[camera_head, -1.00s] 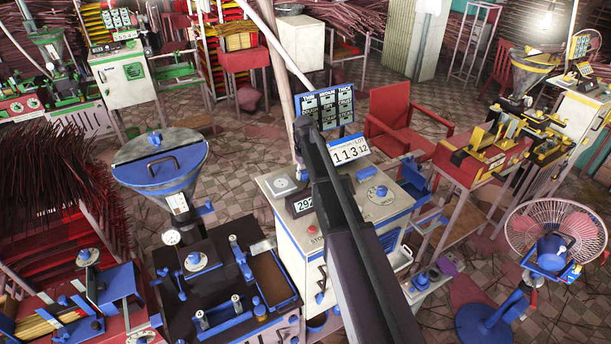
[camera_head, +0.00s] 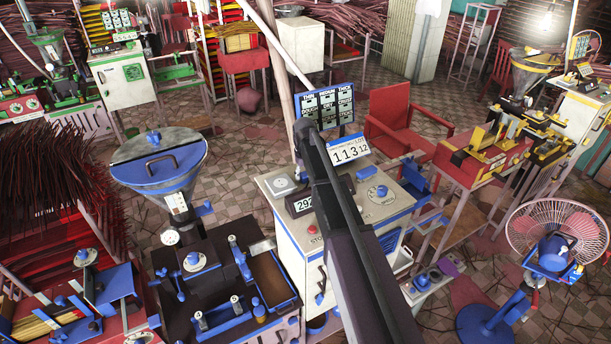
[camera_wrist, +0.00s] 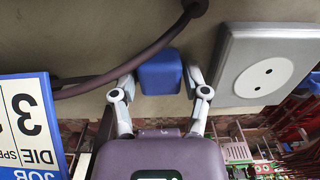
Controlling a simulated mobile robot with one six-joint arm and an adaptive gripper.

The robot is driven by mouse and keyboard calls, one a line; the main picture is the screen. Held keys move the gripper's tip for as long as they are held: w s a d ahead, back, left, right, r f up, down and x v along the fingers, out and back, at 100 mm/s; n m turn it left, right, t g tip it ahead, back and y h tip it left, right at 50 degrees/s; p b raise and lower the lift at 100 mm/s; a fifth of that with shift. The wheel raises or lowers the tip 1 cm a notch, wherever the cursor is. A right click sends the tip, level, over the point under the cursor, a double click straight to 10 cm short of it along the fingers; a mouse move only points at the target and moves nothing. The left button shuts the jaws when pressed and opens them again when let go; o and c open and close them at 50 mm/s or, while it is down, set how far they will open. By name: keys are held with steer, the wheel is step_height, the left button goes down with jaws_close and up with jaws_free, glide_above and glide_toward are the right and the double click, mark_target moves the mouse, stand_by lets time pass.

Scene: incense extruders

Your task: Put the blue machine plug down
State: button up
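The blue machine plug (camera_wrist: 160,73) is a blue block in the wrist view, close against a beige surface. A dark cable passes beside it. My gripper (camera_wrist: 161,82) has one finger on each side of the plug, with slim gaps between fingers and block, so it looks open around it. To the right is a grey plate with a round two-hole socket (camera_wrist: 262,78). The plug is apart from this socket. In the head view my dark arm hides my gripper and whatever is at it.
A white and blue sign (camera_wrist: 29,125) stands close at the left of the wrist view. In the head view, the beige control cabinet (camera_head: 312,252), a job sign (camera_head: 349,149) and a panel board (camera_head: 326,104) surround my arm. A fan (camera_head: 556,240) stands at the right.

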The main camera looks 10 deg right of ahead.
mark_target(305, 174)
steer(key=shift+o, duration=0.5)
steer(key=shift+r, duration=0.15)
step_height(305, 174, up, 13)
steer(key=p, duration=1.3)
steer(key=shift+s, duration=0.1)
stand_by(0.5)
steer(key=s+m, duration=0.3)
steer(key=s, duration=2.6)
steer(key=shift+d+m, duration=0.2)
steer(key=shift+m, duration=0.1)
